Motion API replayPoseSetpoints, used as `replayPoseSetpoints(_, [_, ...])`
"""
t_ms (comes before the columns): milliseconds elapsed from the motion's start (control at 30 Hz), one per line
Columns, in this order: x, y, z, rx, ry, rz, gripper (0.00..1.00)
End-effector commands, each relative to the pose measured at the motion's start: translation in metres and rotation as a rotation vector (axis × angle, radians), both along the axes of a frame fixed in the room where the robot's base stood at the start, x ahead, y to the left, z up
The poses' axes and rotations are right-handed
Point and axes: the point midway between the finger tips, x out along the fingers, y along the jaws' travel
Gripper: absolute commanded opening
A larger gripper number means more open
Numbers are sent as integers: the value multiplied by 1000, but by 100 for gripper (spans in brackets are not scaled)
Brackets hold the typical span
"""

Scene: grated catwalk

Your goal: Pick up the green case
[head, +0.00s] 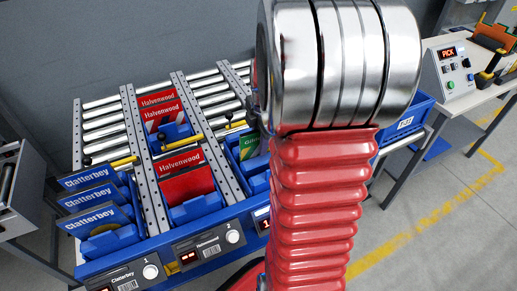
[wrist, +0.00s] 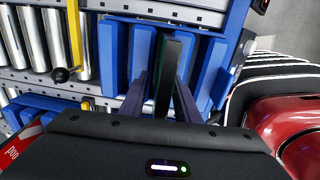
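The green case (head: 254,147) stands in a blue holder in the right lane of the roller rack, partly hidden behind my red arm in the head view. In the wrist view a thin, dark, upright case (wrist: 168,72), seen edge-on, stands in a blue slotted holder (wrist: 112,60); its green barely shows. My gripper (wrist: 162,85) has one finger on each side of this case. The fingers look apart and not clamped, though the gap on the right is small. In the head view my gripper is hidden behind the arm.
Red Halvenwood cases (head: 185,177) fill the middle lane and blue Clatterbey cases (head: 92,218) the left lane. A yellow bar with a black knob (wrist: 73,45) lies left of the holder. A control box (head: 450,68) stands on a table at right.

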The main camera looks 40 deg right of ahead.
Motion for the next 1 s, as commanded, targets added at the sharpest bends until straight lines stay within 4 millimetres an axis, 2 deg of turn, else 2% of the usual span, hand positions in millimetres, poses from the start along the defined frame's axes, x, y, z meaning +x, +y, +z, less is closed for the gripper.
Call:
replayPoseSetpoints(33, [0,0,0,0,0,0,25])
replayPoseSetpoints(400, [0,0,0,0,0,0,0])
replayPoseSetpoints(833, [0,0,1,0,-1,0,0])
replayPoseSetpoints(1000, [1,-1,12,-2,-3,0,0])
